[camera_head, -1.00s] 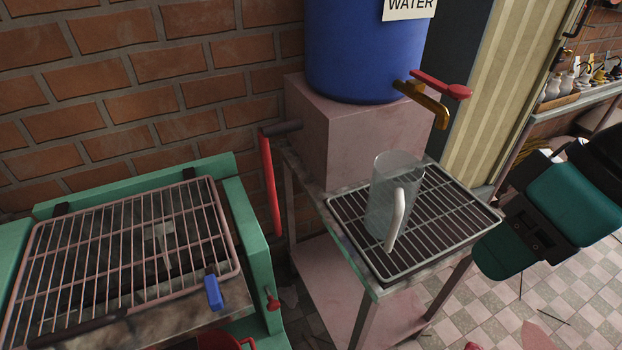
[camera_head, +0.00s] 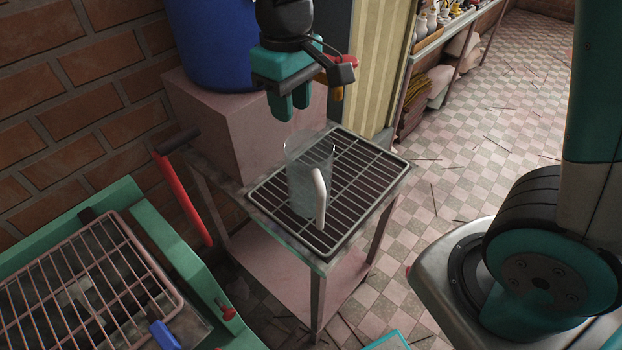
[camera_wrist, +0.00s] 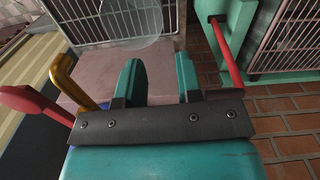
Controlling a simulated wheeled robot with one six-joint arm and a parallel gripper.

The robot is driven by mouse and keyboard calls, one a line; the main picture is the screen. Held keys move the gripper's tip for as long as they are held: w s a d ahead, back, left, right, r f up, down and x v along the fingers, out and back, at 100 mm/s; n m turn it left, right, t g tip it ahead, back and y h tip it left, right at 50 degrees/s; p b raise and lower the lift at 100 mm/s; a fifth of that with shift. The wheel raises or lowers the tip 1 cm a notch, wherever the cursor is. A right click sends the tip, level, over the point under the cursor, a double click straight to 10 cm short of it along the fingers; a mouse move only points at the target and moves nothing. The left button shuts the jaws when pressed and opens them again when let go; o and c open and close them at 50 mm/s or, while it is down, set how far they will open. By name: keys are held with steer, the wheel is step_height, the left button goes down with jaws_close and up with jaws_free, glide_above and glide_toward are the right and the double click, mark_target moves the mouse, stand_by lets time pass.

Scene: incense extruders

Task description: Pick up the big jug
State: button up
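The big jug (camera_head: 303,190) is clear with a pale handle (camera_head: 320,197) toward the front right. It stands upright on a metal rack (camera_head: 367,187) on a small stand. My gripper (camera_head: 291,111) points down above and slightly behind the jug, apart from it. In the wrist view my gripper (camera_wrist: 159,62) shows two green fingers spread with an empty gap. The clear jug (camera_wrist: 130,28) shows faintly beyond the fingers, cut off by the top edge; its handle is not clear there.
A blue water barrel (camera_head: 205,45) stands on a pinkish block (camera_head: 240,118) behind the rack. Its red and yellow tap (camera_head: 338,78) is close beside my gripper. A red lever (camera_head: 182,202) and a green-framed grill (camera_head: 85,270) are at left. Checkered floor (camera_head: 480,150) is open at right.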

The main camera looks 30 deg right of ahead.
glide_toward(312, 186)
steer(key=shift+w+a+f+p, duration=0.2)
steer(key=shift+w+a, duration=0.35)
steer(key=shift+a, duration=0.05)
steer(key=shift+w+a+f+p, duration=0.15)
steer(key=shift+w+a+p, duration=0.05)
steer(key=shift+w+a, duration=0.4)
step_height(312, 186, down, 5)
steer(key=shift+p, duration=0.5)
steer(key=shift+w, duration=0.1)
jaws_close()
